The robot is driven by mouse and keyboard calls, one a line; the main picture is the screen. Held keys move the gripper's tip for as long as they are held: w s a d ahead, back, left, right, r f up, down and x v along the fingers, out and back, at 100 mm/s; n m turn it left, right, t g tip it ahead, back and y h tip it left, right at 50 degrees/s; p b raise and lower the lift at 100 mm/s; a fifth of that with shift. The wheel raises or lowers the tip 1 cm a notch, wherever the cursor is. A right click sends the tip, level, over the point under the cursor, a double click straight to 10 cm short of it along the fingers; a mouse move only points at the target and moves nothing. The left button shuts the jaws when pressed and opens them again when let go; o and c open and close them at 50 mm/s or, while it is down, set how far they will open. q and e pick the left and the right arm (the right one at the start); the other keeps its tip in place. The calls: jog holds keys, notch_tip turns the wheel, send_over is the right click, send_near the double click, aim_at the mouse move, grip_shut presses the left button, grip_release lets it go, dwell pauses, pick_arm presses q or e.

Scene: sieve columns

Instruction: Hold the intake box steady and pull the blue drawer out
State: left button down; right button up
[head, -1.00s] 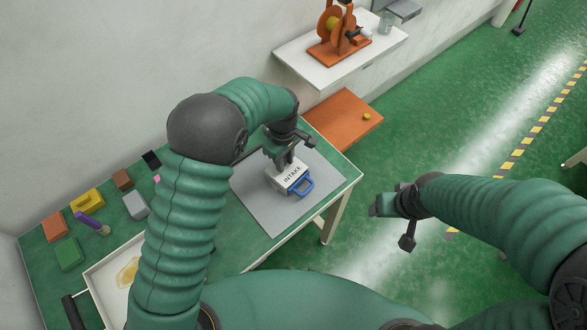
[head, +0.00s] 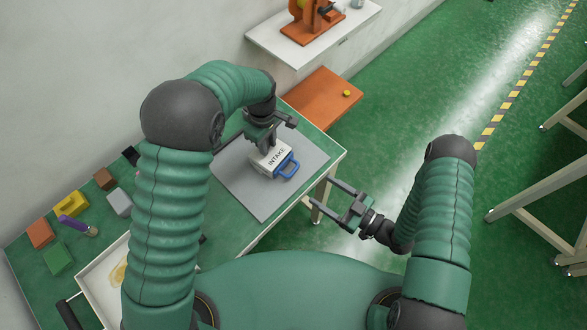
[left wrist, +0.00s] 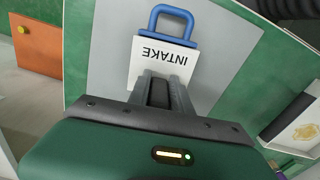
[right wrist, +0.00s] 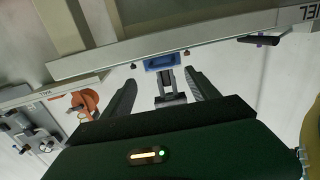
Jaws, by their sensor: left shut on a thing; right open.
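The white intake box (head: 268,158), marked INTAKE, sits on a grey mat (head: 258,198) on the green table. It also shows in the left wrist view (left wrist: 152,62). My left gripper (head: 266,142) is shut on the intake box from behind and above.
Several coloured blocks, with a yellow one (head: 70,205), lie at the table's left. A white tray (head: 92,283) stands near my left arm. An orange shelf (head: 322,100) and a white shelf (head: 290,45) are behind. The floor right of the table is clear near my right gripper.

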aim_at(294, 169)
jog(key=x, duration=0.8)
jog(key=r+x, duration=0.1)
jog(key=x, duration=0.3)
jog(key=shift+c, duration=0.4)
jog(key=shift+d, duration=0.1)
grip_shut()
